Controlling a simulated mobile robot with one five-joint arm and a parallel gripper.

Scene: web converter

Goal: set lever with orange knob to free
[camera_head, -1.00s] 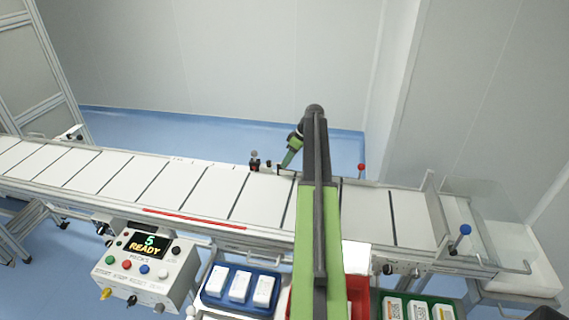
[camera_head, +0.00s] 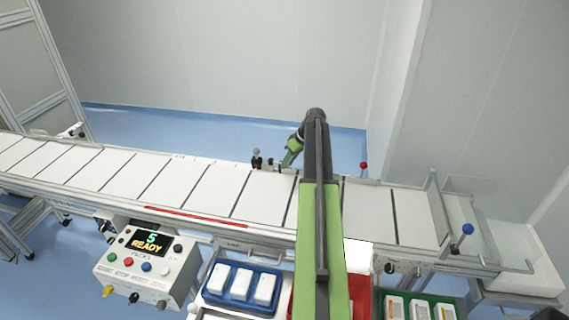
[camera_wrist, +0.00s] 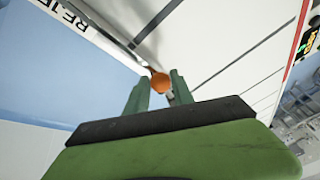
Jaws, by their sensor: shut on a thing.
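The lever's orange knob (camera_wrist: 160,83) shows in the wrist view between the two green fingertips of my gripper (camera_wrist: 160,92). The gripper is shut on the knob. A thin pale metal piece, perhaps the lever's stem, shows just beside the knob, and the rest of the lever is mostly hidden. In the head view my gripper (camera_head: 283,164) is at the far edge of the conveyor. The orange knob cannot be made out there. No setting mark for free is readable in either view.
The conveyor (camera_head: 210,190) runs across the view. A control box (camera_head: 145,260) reads "5 READY". Blue tray (camera_head: 240,302) holds white packs.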

